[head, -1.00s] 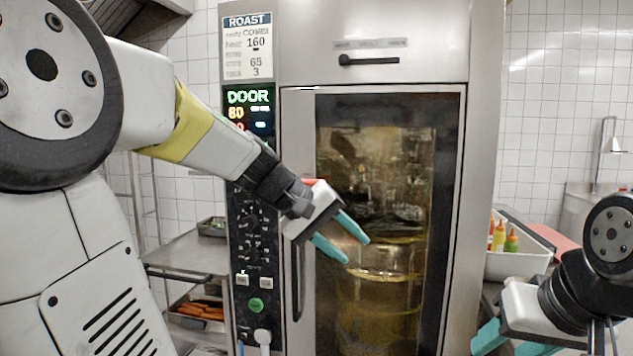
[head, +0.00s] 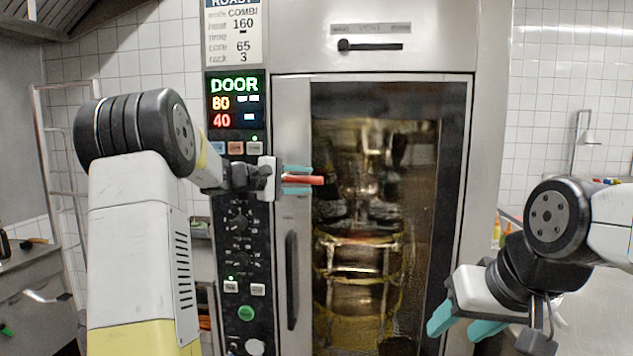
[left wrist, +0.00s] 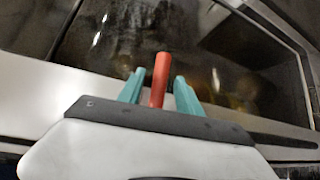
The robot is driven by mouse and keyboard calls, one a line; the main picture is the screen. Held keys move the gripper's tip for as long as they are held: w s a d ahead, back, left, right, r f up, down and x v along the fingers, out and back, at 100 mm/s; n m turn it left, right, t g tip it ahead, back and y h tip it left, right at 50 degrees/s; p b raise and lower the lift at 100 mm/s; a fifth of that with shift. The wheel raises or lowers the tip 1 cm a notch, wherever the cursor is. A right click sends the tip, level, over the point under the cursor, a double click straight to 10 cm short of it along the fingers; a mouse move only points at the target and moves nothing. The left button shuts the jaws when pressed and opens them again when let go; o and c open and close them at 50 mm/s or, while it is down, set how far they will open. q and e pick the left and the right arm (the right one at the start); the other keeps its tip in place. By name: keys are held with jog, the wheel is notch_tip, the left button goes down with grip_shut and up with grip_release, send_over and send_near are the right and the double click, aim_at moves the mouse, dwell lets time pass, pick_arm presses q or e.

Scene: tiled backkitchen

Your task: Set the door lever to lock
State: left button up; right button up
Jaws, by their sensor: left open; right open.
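The red door lever (head: 306,180) sits on the oven door's left side in the head view and points right, roughly horizontal. My left gripper (head: 297,180) is open, with one teal finger above the lever and one below. In the left wrist view the red lever (left wrist: 160,78) stands between the two teal fingers of the left gripper (left wrist: 159,90), with gaps on both sides. The lever's base is hidden by the gripper. The oven door (head: 294,120) appears closed. My right gripper (head: 458,322) is open and empty at the lower right.
A dark vertical door handle (head: 292,280) is below the lever. The control panel (head: 238,225) with knobs and a lit DOOR display (head: 235,100) is left of the door. A black slider (head: 370,46) is above the door. A metal rack (head: 62,170) stands at left.

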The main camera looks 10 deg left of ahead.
pick_arm(q)
jog(key=shift+x, duration=1.05)
grip_shut()
dwell(0.6)
